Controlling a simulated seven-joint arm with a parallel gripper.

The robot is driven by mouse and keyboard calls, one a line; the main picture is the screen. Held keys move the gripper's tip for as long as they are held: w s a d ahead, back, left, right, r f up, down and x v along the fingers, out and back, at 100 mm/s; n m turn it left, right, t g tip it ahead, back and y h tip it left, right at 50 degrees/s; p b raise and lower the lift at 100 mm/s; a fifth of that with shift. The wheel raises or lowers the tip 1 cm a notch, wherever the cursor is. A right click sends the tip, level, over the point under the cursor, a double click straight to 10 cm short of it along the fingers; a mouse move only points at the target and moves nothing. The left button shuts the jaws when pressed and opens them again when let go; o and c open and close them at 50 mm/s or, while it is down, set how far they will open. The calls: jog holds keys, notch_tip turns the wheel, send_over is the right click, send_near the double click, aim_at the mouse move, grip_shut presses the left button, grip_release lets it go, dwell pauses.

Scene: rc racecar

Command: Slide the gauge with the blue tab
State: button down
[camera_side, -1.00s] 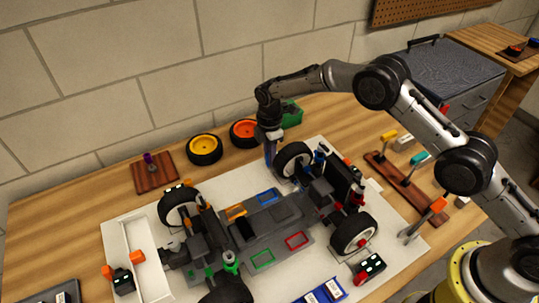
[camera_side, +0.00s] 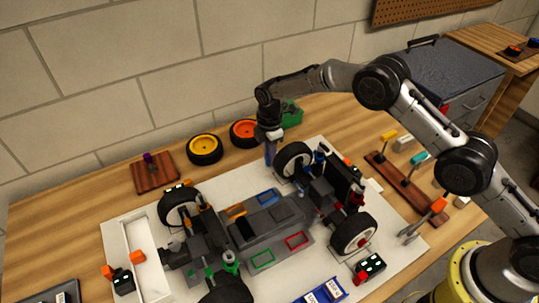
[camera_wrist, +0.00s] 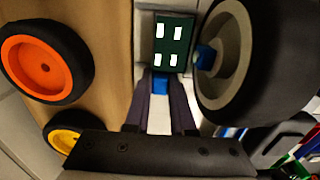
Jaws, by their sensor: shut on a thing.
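In the wrist view, a dark green gauge (camera_wrist: 174,42) with white marks lies between an orange-hubbed wheel and a mounted car wheel. A small blue tab (camera_wrist: 160,85) sits at its near end. My gripper (camera_wrist: 161,88) is shut on the blue tab, one finger on each side. In the side view, my gripper (camera_side: 269,158) points down just left of the car's back wheel (camera_side: 294,160). That wheel also fills the upper right of the wrist view (camera_wrist: 235,85). I cannot make out the blue-tabbed gauge in the side view.
The car chassis (camera_side: 265,232) stands on a white board (camera_side: 128,220). A yellow-hubbed wheel (camera_side: 204,148) and an orange-hubbed wheel (camera_side: 244,132) lie behind. A green bin (camera_side: 292,114) is behind my gripper. A gauge with a red tab (camera_side: 371,266) lies at the front right.

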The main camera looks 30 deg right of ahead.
jog(key=shift+s+r, duration=0.1)
dwell(0.3)
jog(key=shift+s, duration=0.5)
jog(key=c, duration=0.8)
grip_release()
jog(key=shift+o, duration=0.2)
jog(key=shift+s, duration=0.1)
